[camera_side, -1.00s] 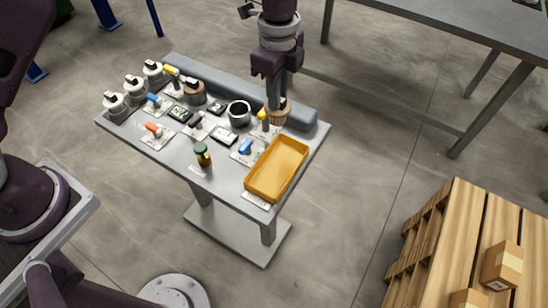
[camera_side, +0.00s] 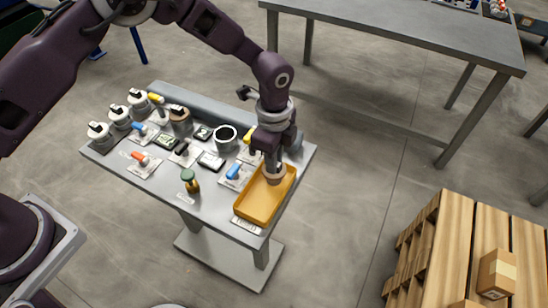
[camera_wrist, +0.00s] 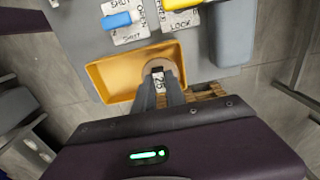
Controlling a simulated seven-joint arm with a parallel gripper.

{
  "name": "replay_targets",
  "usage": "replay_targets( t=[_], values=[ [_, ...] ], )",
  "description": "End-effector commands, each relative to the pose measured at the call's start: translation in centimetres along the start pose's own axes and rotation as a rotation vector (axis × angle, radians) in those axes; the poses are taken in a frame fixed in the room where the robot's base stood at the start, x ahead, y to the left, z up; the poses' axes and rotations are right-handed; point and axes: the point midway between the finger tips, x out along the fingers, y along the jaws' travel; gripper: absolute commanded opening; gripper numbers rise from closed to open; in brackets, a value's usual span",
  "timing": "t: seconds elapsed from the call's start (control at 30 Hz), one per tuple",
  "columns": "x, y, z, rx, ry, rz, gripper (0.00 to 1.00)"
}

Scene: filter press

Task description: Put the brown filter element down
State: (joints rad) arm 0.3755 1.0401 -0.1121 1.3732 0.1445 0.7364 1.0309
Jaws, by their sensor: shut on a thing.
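The brown filter element (camera_side: 274,178) is a short tan cylinder between the fingers of my gripper (camera_side: 273,164). It is over the far end of the yellow tray (camera_side: 254,207). I cannot tell whether it touches the tray floor.
A blue-handled valve (camera_side: 233,172) and a yellow-handled one (camera_side: 249,136) are beside the tray. A grey raised bar runs along the table's back. The tray's near half is empty.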

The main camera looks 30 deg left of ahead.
Motion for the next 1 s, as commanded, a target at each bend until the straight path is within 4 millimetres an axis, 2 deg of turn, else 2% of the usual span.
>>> replay_targets(
  t=[0.03, 0.1, 0.13, 0.47, 0.57, 0.8, 1.0],
  values=[
    [0.0, 0.0, 0.0, 0.0, 0.0, 0.0, 0.22],
    [0.0, 0.0, 0.0, 0.0, 0.0, 0.0, 0.35],
    [0.0, 0.0, 0.0, 0.0, 0.0, 0.0, 0.38],
    [-0.5, -0.1, 0.0, 0.0, 0.001, -0.002, 0.38],
    [-2.3, -0.1, 0.0, -0.001, 0.002, -0.004, 0.38],
    [-8.9, -0.1, 0.0, 0.0, 0.002, -0.004, 0.38],
    [-11.9, 0.0, 0.0, 0.0, 0.001, -0.001, 0.38]
  ],
)
